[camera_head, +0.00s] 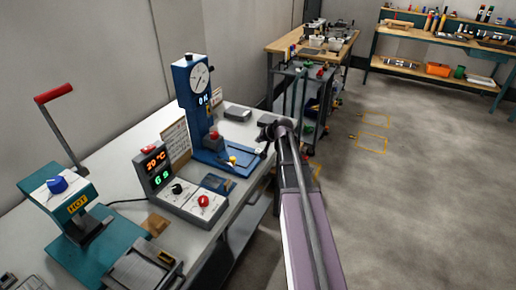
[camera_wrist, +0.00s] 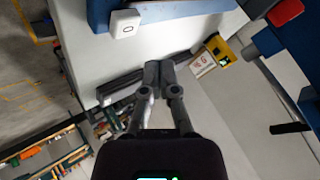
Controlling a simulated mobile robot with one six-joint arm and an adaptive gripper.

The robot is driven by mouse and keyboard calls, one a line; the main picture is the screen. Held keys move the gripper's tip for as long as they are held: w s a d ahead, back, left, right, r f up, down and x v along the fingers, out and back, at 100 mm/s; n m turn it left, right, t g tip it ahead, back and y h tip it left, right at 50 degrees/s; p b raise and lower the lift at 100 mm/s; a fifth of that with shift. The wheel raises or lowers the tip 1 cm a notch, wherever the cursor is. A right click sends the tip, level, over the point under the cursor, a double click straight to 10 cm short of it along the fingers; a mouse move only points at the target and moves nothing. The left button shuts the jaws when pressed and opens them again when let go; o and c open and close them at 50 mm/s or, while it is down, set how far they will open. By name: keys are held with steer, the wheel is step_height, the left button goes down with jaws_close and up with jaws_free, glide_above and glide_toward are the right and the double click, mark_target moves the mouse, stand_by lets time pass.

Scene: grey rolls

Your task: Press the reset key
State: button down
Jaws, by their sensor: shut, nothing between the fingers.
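A white square key (camera_wrist: 125,24) with a dark ring mark sits on a blue part at the top of the wrist view; I cannot tell for certain that it is the reset key. The blue press (camera_head: 188,105) with a round dial and a small display stands on the bench in the head view. My gripper (camera_head: 264,142) is beside the right side of its base. In the wrist view my gripper (camera_wrist: 158,72) is shut and empty, with its tips apart from the white key in the picture. The key is not clear in the head view.
A temperature unit (camera_head: 157,180) with red and green digits and a red knob (camera_head: 203,201) stands in front of the press. A teal heat press (camera_head: 62,205) with a raised red handle is at left. Grey blocks (camera_head: 237,113) lie behind. Open floor (camera_head: 410,200) is at right.

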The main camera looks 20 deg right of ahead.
steer(key=shift+r+p, duration=1.05)
steer(key=shift+r, duration=0.25)
steer(key=s+a+n+g+h+p, duration=0.2)
steer(key=s+a+n+g+p, duration=0.3)
steer(key=s+a, duration=1.8)
steer(key=s+n+g, duration=0.1)
steer(key=s+g, duration=0.1)
steer(key=g, duration=0.2)
steer(key=shift+s+f, duration=0.2)
steer(key=shift+f, duration=0.15)
steer(key=shift+a, duration=0.1)
